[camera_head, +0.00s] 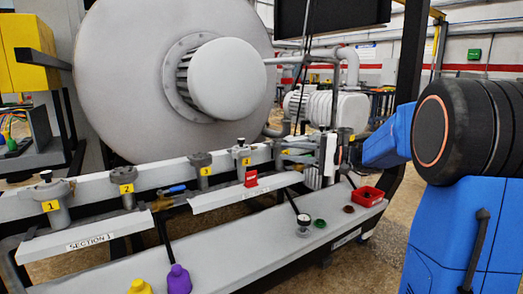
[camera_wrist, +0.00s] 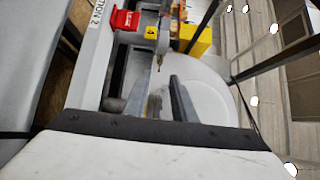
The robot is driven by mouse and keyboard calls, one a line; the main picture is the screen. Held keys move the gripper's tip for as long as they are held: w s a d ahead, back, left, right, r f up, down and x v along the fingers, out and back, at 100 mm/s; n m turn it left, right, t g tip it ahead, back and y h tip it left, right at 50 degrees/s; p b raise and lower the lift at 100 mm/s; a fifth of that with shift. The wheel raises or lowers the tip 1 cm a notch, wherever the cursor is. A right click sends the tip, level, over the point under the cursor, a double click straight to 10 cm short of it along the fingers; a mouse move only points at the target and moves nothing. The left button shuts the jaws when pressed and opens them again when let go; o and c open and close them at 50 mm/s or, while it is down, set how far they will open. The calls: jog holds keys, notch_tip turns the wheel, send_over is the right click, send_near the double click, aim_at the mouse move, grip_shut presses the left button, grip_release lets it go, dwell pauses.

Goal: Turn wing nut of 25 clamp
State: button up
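I cannot tell which is the 25 clamp, and no wing nut is clear. In the wrist view my gripper (camera_wrist: 161,74) has two dark fingers apart, with a gap between them. A yellow number tag (camera_wrist: 151,33) and a thin metal part (camera_wrist: 159,62) lie beyond the fingertips.
A red tag (camera_head: 251,178) hangs near clamp 4 and also shows in the wrist view (camera_wrist: 125,19). The large round chamber (camera_head: 130,80) stands behind the rail.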

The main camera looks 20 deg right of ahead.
aim_at(256, 148)
jog(key=x, duration=0.9)
jog(key=shift+w+a, duration=0.15)
jog(key=shift+a, duration=0.2)
jog(key=shift+c, duration=0.3)
grip_shut()
